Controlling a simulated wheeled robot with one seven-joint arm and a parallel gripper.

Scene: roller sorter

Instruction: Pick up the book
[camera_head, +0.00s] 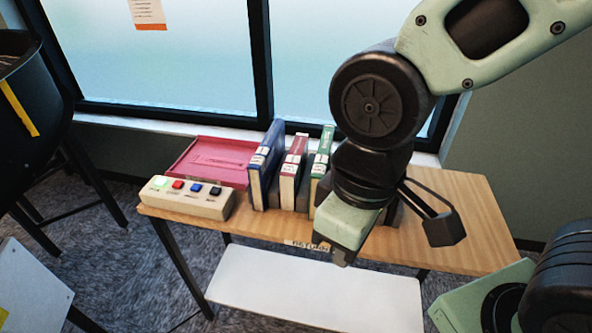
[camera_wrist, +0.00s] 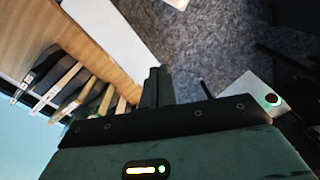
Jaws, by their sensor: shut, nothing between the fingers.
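Several books stand upright in a row on the wooden table (camera_head: 460,205). A blue book (camera_head: 265,165), a red book (camera_head: 293,170) and a green book (camera_head: 322,165) show, with white labels on their spines. My arm and gripper hide the right end of the row. My gripper (camera_head: 345,260) hangs in front of and above the table, near the green book, tilted downward. Its fingers are shut and empty. In the wrist view, the closed fingers (camera_wrist: 158,85) point over the carpet, to the right of the row of books (camera_wrist: 62,85). They look apart from the books.
A red tray (camera_head: 205,165) lies at the table's back left. A beige box with several coloured buttons (camera_head: 187,198) sits in front of it. A white lower shelf (camera_head: 310,290) is below the table. A window (camera_head: 165,75) is behind. A black bin (camera_head: 28,105) stands left.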

